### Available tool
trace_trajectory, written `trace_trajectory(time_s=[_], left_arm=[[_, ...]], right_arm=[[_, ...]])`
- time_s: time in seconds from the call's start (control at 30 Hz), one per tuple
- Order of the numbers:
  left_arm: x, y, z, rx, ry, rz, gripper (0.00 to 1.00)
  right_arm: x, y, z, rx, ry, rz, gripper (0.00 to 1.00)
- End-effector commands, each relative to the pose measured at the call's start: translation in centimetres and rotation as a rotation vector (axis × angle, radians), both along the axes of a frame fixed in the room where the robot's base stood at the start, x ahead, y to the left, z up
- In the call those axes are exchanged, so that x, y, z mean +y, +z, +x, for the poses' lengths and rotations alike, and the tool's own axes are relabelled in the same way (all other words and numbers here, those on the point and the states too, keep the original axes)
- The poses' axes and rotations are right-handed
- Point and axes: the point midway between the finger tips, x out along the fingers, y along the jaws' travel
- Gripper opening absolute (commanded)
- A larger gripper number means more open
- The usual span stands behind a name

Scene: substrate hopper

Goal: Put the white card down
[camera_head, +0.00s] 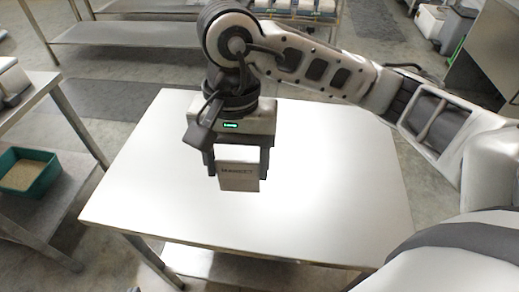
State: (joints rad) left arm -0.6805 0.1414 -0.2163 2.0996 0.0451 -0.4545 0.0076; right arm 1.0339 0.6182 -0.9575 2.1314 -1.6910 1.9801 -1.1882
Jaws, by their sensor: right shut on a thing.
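A white card (238,177) with dark printed lettering shows in the head view, over the middle of the steel table (330,190). My right gripper (238,158) points down and is shut on the card, with one finger at each side of its upper part. The card hangs upright below the fingers. I cannot tell whether its lower edge touches the tabletop. My left gripper is not in view; only a pale piece, perhaps of my left arm, shows at the left edge.
The tabletop around the card is bare. A second steel table stands at the left, with a green tub (28,172) of pale grainy material on its lower shelf. Steel shelving (130,32) stands at the back. Grey bins (432,20) are at the back right.

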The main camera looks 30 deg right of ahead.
Motion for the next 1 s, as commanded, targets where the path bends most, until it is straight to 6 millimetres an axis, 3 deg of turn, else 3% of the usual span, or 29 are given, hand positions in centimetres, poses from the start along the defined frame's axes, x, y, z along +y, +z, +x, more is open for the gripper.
trace_trajectory(time_s=[0.13,0.27,0.53,0.7,1.0], left_arm=[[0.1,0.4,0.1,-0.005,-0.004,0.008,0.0],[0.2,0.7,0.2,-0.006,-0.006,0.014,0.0],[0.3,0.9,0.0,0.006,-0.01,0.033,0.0],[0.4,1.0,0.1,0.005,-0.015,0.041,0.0],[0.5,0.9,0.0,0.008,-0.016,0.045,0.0]], right_arm=[[0.0,0.6,-0.3,0.001,-0.085,0.003,0.41],[-1.8,-0.4,1.1,0.006,-0.101,-0.001,0.41],[-6.8,-3.4,5.6,0.005,-0.099,0.0,0.41],[-8.5,-6.7,7.2,0.005,-0.096,0.001,0.41],[-9.9,-9.1,8.5,0.003,-0.093,0.002,0.41]])
